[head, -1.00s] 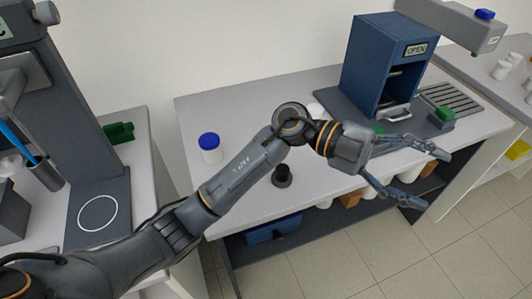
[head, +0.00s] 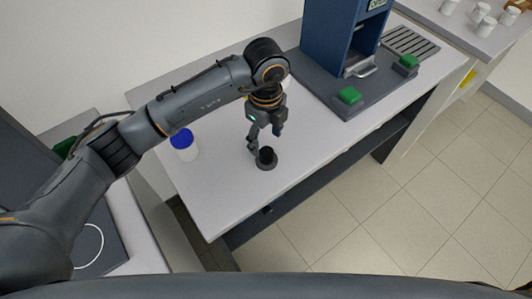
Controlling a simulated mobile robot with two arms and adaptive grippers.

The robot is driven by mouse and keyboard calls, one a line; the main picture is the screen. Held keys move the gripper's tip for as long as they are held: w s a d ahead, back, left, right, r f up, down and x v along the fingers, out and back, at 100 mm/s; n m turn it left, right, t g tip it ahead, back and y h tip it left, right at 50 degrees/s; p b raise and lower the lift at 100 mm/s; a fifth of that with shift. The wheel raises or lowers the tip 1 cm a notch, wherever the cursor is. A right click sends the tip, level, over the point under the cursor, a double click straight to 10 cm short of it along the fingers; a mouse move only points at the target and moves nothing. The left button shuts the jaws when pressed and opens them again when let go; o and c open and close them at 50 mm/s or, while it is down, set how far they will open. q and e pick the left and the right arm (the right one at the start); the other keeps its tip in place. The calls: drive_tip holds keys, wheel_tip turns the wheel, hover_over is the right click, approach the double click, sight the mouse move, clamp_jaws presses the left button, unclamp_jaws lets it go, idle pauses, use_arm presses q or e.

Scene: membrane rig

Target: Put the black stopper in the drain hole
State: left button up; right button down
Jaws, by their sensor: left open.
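The black stopper (head: 267,159), a short dark knob on a wider round base, stands upright on the light grey bench top. My left gripper (head: 262,146) points down right at the stopper, with its fingers open close over or beside the knob. I cannot tell whether a finger touches it. The fingers hide part of the stopper's top. I cannot make out a drain hole in this view. My right gripper is not in view.
A white jar with a blue lid (head: 184,145) stands left of the stopper. The blue press-like rig (head: 328,40) stands on a dark base with green blocks (head: 348,96) at the back right. A slotted grille (head: 411,41) lies beyond it. The bench's front edge is close to the stopper.

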sight(266, 152)
use_arm(q)
drive_tip(key=shift+f, duration=0.65)
drive_tip(key=shift+f+p, duration=0.3)
drive_tip(key=shift+p, duration=0.15)
wheel_tip(266, 152, down, 4)
drive_tip(key=shift+s+d+r+p, duration=0.1)
drive_tip(key=shift+r+p, duration=0.05)
drive_tip(key=shift+p, duration=0.7)
drive_tip(key=shift+f, duration=0.45)
drive_tip(key=c, duration=1.1)
clamp_jaws()
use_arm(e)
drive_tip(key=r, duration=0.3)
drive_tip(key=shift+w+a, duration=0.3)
use_arm(q)
drive_tip(key=shift+r, duration=0.1)
